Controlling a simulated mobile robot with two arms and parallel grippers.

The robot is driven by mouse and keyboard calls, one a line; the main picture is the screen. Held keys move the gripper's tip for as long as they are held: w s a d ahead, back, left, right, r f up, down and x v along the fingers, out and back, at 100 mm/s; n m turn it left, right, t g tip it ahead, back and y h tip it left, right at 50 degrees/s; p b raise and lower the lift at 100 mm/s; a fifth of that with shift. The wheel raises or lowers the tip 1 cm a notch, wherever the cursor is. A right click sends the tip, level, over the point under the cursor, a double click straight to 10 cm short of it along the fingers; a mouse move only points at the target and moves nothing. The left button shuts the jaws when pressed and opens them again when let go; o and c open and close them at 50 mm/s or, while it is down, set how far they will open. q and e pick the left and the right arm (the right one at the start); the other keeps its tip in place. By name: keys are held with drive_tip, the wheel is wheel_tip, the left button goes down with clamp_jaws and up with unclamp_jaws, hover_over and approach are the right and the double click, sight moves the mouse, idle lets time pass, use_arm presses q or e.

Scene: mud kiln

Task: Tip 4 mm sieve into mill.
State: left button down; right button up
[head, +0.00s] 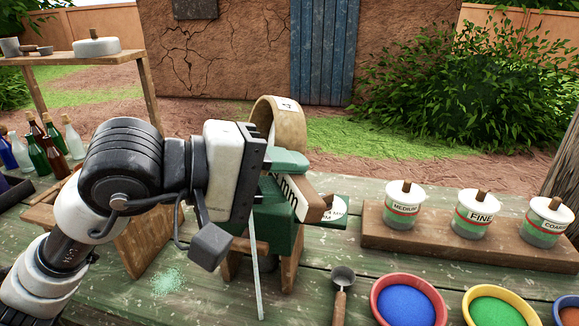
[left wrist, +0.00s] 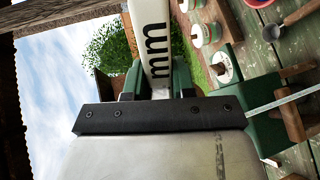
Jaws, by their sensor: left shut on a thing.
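My left gripper (head: 290,150) is shut on the sieve (head: 262,113), a round tan wooden ring turned up on its side, with a small white tag on its rim. In the left wrist view my green fingers sit either side of its pale band (left wrist: 155,40), marked "mm". The sieve is above the mill (head: 272,222), a green body on wooden legs on the bench. My gripper and the sieve cover much of the mill's top. I cannot see into the sieve or tell whether it touches the mill. My right gripper is not in view.
Three lidded jars (head: 473,213), marked medium, fine and coarse, stand on a wooden block. A scoop (head: 341,284) and bowls of blue (head: 405,304) and green powder (head: 497,310) are at the front right. Bottles (head: 52,134) stand back left. Pale green powder (head: 167,281) lies on the bench.

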use_arm(q)
drive_tip(key=w+a+f+n+t+y, duration=0.1)
drive_tip(key=a+f+n+t+y, duration=0.2)
drive_tip(key=a+f, duration=0.7)
drive_tip(key=w+a+f+n+t+y, duration=0.1)
drive_tip(key=a+f+n+t+y, duration=0.3)
drive_tip(key=a+f, duration=0.7)
wheel_tip(320, 180, down, 7)
drive_tip(key=shift+a+f+n+t, duration=0.1)
drive_tip(key=shift+a+n+t, duration=0.15)
drive_tip(key=shift+n+t, duration=0.8)
drive_tip(key=shift+s, duration=0.1)
